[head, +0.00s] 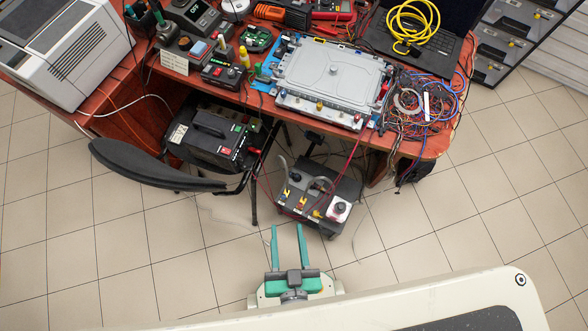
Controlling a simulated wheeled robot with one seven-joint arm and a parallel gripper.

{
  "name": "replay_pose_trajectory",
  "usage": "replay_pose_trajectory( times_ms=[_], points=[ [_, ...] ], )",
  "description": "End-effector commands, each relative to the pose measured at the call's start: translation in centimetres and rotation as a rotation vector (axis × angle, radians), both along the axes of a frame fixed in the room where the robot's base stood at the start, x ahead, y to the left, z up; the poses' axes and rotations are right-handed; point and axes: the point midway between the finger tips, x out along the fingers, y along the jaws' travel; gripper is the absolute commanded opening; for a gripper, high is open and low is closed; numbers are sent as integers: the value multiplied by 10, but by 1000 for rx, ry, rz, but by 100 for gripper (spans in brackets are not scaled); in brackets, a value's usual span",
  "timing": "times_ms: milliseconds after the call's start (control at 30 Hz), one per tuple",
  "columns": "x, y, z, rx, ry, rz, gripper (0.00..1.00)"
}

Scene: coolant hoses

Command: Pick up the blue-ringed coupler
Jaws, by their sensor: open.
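My gripper (287,229) is at the bottom middle of the head view, over the tiled floor. Its two teal fingers are apart and nothing is between them. Ahead of it and a little to the right stands a small dark unit (327,203) with grey hoses, a black knob, yellow-marked fittings and a white square with a dark round part. I cannot make out a blue-ringed coupler for certain; the fittings are too small to tell their rings. A grey metal plate housing (331,72) with small coloured fittings along its front edge lies on the table.
The red-brown table (440,140) is crowded with tools, cables and a yellow coiled hose (412,22). A black chair (150,168) and a dark power box (212,136) are to the left of the small unit.

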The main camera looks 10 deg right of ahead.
Motion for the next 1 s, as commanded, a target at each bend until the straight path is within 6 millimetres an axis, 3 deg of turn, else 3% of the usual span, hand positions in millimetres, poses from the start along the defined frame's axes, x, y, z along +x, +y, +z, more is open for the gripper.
replay_pose_trajectory(
  times_ms=[267,467,700,1000],
  points=[
    [18,-3,-63,203,80,-104,44],
    [43,-6,-131,439,168,-239,44],
    [91,-13,-227,812,297,-479,44],
    [160,-31,-314,1243,434,-829,44]
  ],
)
